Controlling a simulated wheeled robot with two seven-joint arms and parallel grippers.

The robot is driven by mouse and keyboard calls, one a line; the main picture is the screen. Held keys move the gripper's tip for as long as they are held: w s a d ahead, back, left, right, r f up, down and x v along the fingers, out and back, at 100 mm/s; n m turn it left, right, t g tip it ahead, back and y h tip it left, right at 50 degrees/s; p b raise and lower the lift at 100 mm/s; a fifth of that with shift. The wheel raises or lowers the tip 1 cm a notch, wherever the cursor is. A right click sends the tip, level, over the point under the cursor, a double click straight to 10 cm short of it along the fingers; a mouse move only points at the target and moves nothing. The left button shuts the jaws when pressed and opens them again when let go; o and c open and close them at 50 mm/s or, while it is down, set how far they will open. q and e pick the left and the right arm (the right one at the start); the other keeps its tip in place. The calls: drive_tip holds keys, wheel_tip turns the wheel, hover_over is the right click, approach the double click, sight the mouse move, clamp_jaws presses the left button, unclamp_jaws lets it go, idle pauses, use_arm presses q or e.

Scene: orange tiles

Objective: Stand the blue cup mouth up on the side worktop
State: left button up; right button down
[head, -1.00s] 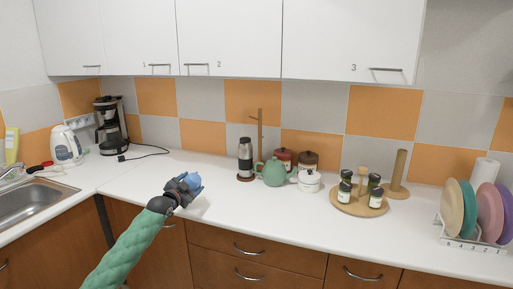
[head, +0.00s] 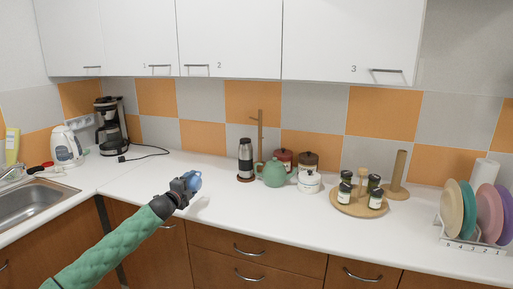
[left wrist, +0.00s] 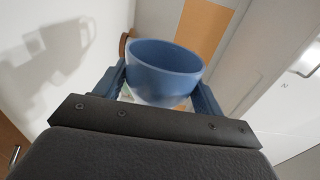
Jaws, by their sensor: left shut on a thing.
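My left gripper (head: 190,182) reaches in from the lower left in the head view and is over the front edge of the main worktop (head: 235,205). It is shut on the blue cup (head: 196,181), which is small and partly hidden by the gripper there. In the left wrist view the blue cup (left wrist: 163,72) sits between the two fingers (left wrist: 160,92), with its open mouth and inner wall showing. The cup looks tilted in the head view, but its exact lean is hard to tell. The side worktop (head: 105,172) runs along the left, by the sink. My right gripper is not in view.
A sink (head: 35,203), a white kettle (head: 66,146) and a coffee maker (head: 110,126) stand at the left; a black cord lies nearby. A teapot (head: 273,174), jars, a spice stand (head: 352,207) and a plate rack (head: 470,243) stand further right. The corner worktop is mostly bare.

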use_arm(q)
drive_tip(key=m+p, duration=0.2)
drive_tip(key=m, duration=0.7)
drive_tip(key=shift+r+p, duration=0.15)
drive_tip(key=shift+p, duration=0.25)
drive_tip(key=m+p, duration=0.3)
drive_tip(key=m, duration=0.5)
drive_tip(key=shift+m, duration=0.4)
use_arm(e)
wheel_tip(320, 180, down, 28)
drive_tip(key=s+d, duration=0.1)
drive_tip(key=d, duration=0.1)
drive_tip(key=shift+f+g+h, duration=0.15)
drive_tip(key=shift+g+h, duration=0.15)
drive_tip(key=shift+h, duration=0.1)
use_arm(q)
drive_tip(key=shift+p+v, duration=0.55)
drive_tip(key=shift+v, duration=0.5)
drive_tip(key=shift+d, duration=0.1)
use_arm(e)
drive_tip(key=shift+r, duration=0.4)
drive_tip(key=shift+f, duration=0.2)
